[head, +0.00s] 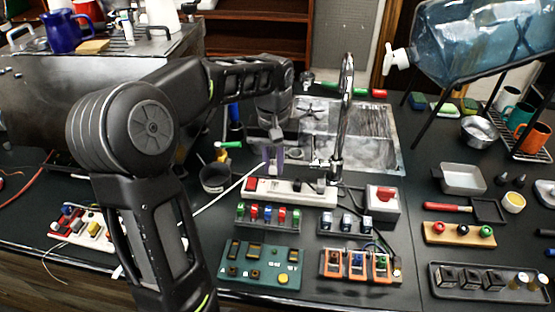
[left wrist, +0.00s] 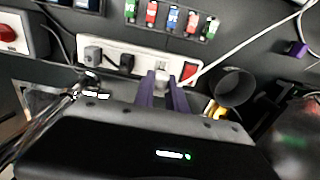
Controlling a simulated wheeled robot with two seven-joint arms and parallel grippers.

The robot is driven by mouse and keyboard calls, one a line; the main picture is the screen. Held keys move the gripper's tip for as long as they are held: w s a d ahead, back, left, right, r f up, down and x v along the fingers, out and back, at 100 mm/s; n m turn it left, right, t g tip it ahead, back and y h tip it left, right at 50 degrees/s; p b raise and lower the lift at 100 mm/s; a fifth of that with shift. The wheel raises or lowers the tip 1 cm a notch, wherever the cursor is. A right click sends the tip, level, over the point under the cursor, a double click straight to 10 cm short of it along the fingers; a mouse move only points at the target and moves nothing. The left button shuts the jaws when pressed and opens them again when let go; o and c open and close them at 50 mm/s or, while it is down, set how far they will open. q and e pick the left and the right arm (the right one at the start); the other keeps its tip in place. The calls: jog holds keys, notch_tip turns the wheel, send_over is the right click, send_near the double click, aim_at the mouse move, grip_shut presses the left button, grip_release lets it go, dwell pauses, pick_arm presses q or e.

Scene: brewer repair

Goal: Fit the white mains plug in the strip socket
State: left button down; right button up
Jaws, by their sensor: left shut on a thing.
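My left gripper (head: 273,158) points down over the strip near the red switch. In the left wrist view its purple fingers (left wrist: 162,88) are shut on the white mains plug (left wrist: 162,77). The plug is at or just above the strip; the fingers hide its pins, so I cannot tell whether it is in a socket. My right gripper is not in view.
A white cord (head: 225,191) slants across the worktop. A dark cup (head: 215,178) stands left of the strip, a chrome tap (head: 344,110) behind it. A red-switch box (head: 383,199) stands right; a rack of coloured parts (head: 268,215) and a green panel (head: 262,263) lie in front.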

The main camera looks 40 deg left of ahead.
aim_at(274, 174)
pick_arm(q)
jog(key=shift+w+f, duration=0.1)
jog(key=shift+f, duration=0.2)
jog(key=shift+f+b, duration=1.45)
jog(key=shift+f, duration=0.1)
jog(key=shift+r, duration=0.2)
jog(key=shift+f+b, duration=0.3)
jog(key=shift+f, duration=0.5)
dwell(1.0)
jog(key=c, duration=1.3)
grip_release()
jog(key=shift+r+b, duration=0.3)
jog(key=shift+r, duration=3.6)
